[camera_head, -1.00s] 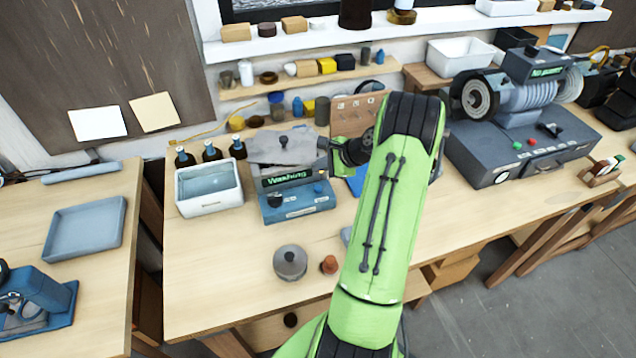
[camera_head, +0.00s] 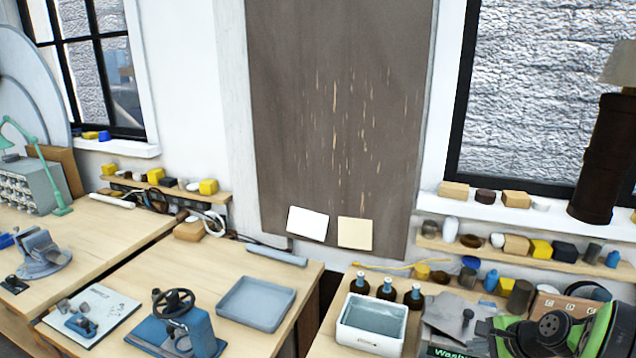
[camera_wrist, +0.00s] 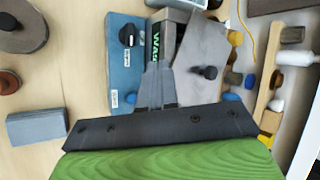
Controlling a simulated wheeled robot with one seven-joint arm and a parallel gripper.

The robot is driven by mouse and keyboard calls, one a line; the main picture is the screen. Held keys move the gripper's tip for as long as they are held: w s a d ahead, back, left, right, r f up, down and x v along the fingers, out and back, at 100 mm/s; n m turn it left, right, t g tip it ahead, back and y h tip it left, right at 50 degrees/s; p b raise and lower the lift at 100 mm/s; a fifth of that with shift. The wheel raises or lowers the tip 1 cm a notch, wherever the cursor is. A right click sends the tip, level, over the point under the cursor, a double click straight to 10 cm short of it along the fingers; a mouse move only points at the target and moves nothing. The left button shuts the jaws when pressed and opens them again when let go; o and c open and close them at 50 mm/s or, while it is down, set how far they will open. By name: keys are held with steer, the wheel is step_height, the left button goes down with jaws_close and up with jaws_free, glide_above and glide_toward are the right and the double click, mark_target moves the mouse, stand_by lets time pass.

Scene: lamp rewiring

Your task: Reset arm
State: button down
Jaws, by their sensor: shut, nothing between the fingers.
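My green arm (camera_head: 560,330) shows at the lower right of the head view; its fingertips are not clear there. In the wrist view my gripper (camera_wrist: 157,82) is shut, with its grey fingers together and nothing between them. The fingers overlap the view of the blue washing machine (camera_wrist: 124,65), which has a black knob and a lit green display. Its grey lid (camera_wrist: 203,60) with a black knob lies just right of the fingers. I cannot tell whether the fingers touch the machine.
A white basin (camera_head: 372,325) and several dark bottles (camera_head: 387,290) stand left of the washer. A blue-grey tray (camera_head: 256,303) and a blue device with a handwheel (camera_head: 178,325) are on the left bench. A grey block (camera_wrist: 36,127) lies on clear tabletop in the wrist view.

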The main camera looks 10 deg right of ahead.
steer(key=s+a+r+n+g+h, duration=0.1)
steer(key=s+a+r+n, duration=0.1)
steer(key=a+r+n, duration=0.5)
steer(key=s+a+r+n+g, duration=0.1)
steer(key=s+a+r+n, duration=0.25)
steer(key=a, duration=0.75)
steer(key=s+a+r+n, duration=0.1)
steer(key=s+a+n, duration=0.3)
steer(key=s, duration=0.4)
steer(key=s+a+r+n+h, duration=0.1)
steer(key=s+a+n, duration=0.3)
steer(key=s, duration=0.4)
steer(key=shift+s+r+n, duration=0.15)
steer(key=shift+r+n, duration=0.05)
steer(key=shift+n, duration=0.45)
steer(key=shift+a, duration=0.1)
